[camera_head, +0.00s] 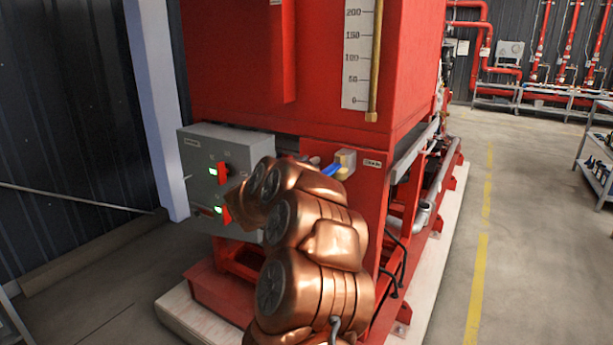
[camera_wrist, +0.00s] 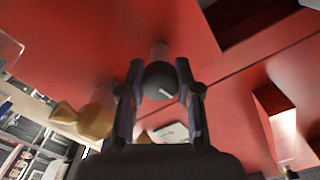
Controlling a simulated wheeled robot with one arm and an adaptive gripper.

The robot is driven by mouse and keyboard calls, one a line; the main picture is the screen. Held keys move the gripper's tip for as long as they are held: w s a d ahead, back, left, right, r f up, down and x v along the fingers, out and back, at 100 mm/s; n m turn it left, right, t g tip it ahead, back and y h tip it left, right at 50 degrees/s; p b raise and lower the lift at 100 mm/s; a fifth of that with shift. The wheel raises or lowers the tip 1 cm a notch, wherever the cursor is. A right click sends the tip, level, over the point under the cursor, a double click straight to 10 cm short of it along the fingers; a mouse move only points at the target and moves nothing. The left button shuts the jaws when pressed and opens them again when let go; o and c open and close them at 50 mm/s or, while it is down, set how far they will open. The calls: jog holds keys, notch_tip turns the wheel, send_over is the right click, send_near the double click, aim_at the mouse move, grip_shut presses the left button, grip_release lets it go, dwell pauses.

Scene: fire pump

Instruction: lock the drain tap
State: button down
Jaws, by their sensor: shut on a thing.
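The drain tap (camera_head: 345,158) is a small brass-coloured fitting on the red panel in the head view, beside a label reading DRAIN (camera_head: 373,163). Its blue lever (camera_head: 333,169) points down and left towards my arm. In the wrist view, my gripper (camera_wrist: 160,88) has both fingers closed around a dark rounded piece (camera_wrist: 161,78) with a small pale mark. A pale stem shows behind this piece, against the red surface. I cannot tell whether it is part of the tap or a separate lock. A brass-coloured piece (camera_wrist: 95,118) lies left of the fingers. My copper arm hides most of my gripper in the head view.
A grey control box (camera_head: 215,170) with green-lit red switches stands left of my arm. The red tank (camera_head: 310,60) with a scale (camera_head: 358,50) rises above. Black hoses (camera_head: 398,262) hang at right. The floor right of the skid is clear, with shelving (camera_head: 600,150) beyond.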

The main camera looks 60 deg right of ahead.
jog(key=shift+m+b, duration=0.8)
jog(key=shift+m, duration=0.2)
jog(key=c, duration=0.8)
grip_release()
jog(key=a, duration=1.2)
jog(key=shift+s, duration=0.3)
